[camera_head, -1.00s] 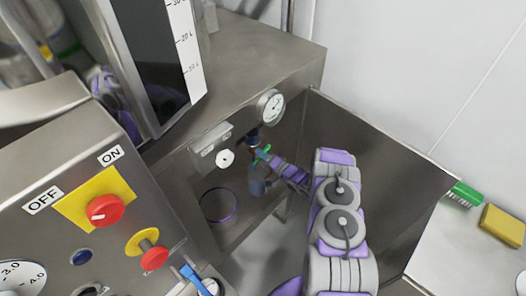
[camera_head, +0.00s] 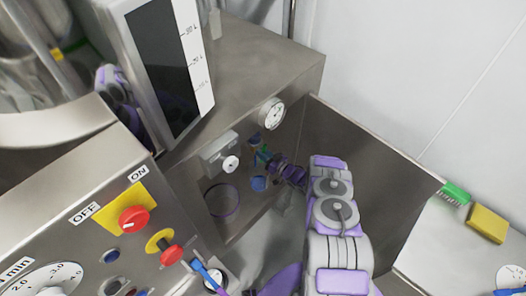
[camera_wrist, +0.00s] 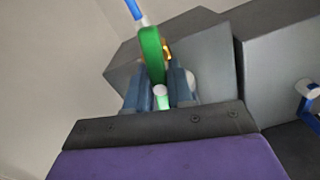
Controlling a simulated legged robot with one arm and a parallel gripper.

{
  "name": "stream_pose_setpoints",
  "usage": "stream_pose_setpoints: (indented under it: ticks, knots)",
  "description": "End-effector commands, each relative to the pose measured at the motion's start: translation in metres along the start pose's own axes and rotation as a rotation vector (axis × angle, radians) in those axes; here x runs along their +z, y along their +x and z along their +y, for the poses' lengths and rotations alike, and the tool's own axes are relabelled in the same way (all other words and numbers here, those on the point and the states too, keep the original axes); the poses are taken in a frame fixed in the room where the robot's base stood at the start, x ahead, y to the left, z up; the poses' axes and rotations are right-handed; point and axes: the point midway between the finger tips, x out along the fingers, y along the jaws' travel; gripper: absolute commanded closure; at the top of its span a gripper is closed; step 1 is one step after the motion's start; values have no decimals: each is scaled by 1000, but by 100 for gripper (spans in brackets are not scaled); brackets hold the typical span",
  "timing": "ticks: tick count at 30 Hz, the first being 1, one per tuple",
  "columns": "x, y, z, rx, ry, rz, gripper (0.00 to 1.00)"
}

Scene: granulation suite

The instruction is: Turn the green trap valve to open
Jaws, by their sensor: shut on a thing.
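The green trap valve handle (camera_wrist: 152,52) stands upright between the fingers of my gripper (camera_wrist: 161,92) in the wrist view. The fingers are shut on it, one on each side. The valve body behind the handle is mostly hidden.
A round gauge (camera_head: 272,113) sits above the valve, and a white knob (camera_head: 230,163) is to its left. A steel side panel (camera_head: 365,165) stands right of my arm. The control panel with a red switch (camera_head: 133,219) is at lower left.

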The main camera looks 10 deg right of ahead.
Motion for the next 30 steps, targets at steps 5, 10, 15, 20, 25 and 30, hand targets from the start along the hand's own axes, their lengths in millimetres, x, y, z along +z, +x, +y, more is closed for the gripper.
stream_pose_setpoints:
  ticks: [5,10,15,20,25,30]
  knots:
    - [3,-2,-1,0,-111,-8,100]
    - [4,-2,-1,1,-190,-7,100]
    - [4,-2,-1,1,-235,-7,100]
    - [4,-2,0,1,-252,-7,100]
    - [4,-2,0,2,-256,-7,100]
    - [4,-3,0,2,-255,-6,100]
